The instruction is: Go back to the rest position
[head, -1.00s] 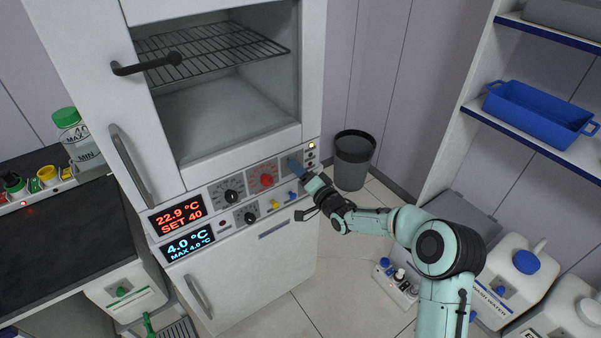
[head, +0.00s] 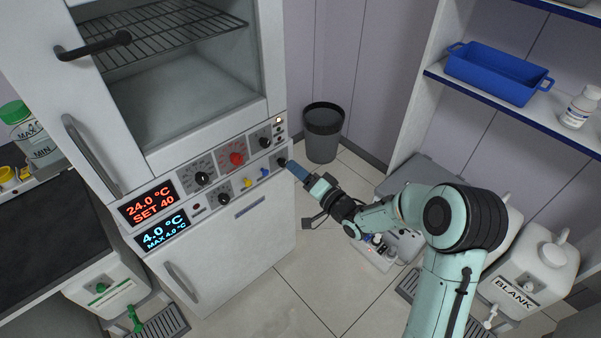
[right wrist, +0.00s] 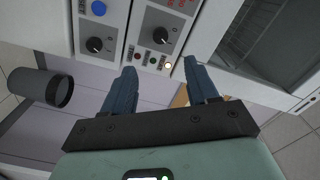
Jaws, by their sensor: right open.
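My right gripper (head: 296,170) is just off the right end of the white cabinet's control panel (head: 217,178). Its blue fingers are apart and empty in the right wrist view (right wrist: 163,80), with panel knobs and small lamps beyond them. A gap shows between the fingertips and the panel. The red display (head: 149,203) reads 24.0 °C, SET 40. The blue display (head: 162,232) reads 4.0 °C, MAX 4.0 °C. My left gripper is not in view.
A dark bin (head: 323,133) stands on the floor behind my right gripper. Shelves with a blue tray (head: 497,74) and a white bottle (head: 580,108) are at the right. A white BLANK canister (head: 528,272) stands low right. Tiled floor (head: 330,275) is clear in front of the cabinet.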

